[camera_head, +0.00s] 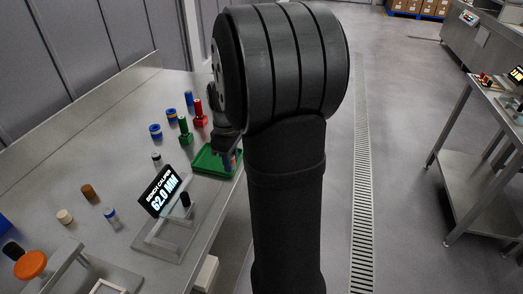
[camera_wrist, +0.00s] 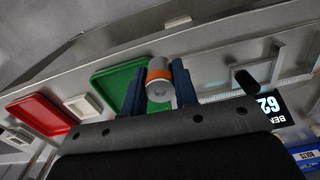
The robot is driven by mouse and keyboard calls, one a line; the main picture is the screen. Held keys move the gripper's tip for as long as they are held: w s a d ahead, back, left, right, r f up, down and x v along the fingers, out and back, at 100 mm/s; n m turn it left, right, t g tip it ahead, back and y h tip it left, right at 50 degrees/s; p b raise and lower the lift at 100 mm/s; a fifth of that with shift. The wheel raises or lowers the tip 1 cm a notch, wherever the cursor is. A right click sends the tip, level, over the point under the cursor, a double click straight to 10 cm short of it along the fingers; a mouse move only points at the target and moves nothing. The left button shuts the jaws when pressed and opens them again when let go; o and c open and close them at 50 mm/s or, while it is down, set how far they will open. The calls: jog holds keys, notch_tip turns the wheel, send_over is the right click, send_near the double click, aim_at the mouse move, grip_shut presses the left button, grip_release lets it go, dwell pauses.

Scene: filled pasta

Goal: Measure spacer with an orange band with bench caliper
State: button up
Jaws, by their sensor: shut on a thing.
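The spacer with an orange band (camera_wrist: 160,74) is a grey cylinder between the blue fingers of my gripper (camera_wrist: 158,88), which is shut on it. In the wrist view it appears in front of the green tray (camera_wrist: 112,82). In the head view my gripper (camera_head: 228,150) is over the green tray (camera_head: 204,162), with my arm hiding much of it. The bench caliper (camera_head: 168,238) stands nearer, with a tilted black display (camera_head: 161,192) reading 62.0 MM and a black knob (camera_head: 185,199). Part of the display (camera_wrist: 271,106) also shows in the wrist view.
A red post (camera_head: 199,117), a green post (camera_head: 184,135) and several small cylinders, including a brown one (camera_head: 88,191), stand on the metal bench. An orange-knobbed device (camera_head: 30,265) is at lower left. A red tray (camera_wrist: 38,114) shows in the wrist view.

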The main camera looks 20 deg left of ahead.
jog(key=s+a+r+n, duration=0.1)
jog(key=s+a+n, duration=0.5)
jog(key=s+n, duration=0.5)
jog(key=n, duration=0.8)
send_near(173, 235)
jog(key=shift+f, duration=2.75)
jog(key=shift+f, duration=0.6)
jog(key=o, duration=1.1)
notch_tip(173, 235, up, 17)
jog(key=shift+r, duration=0.2)
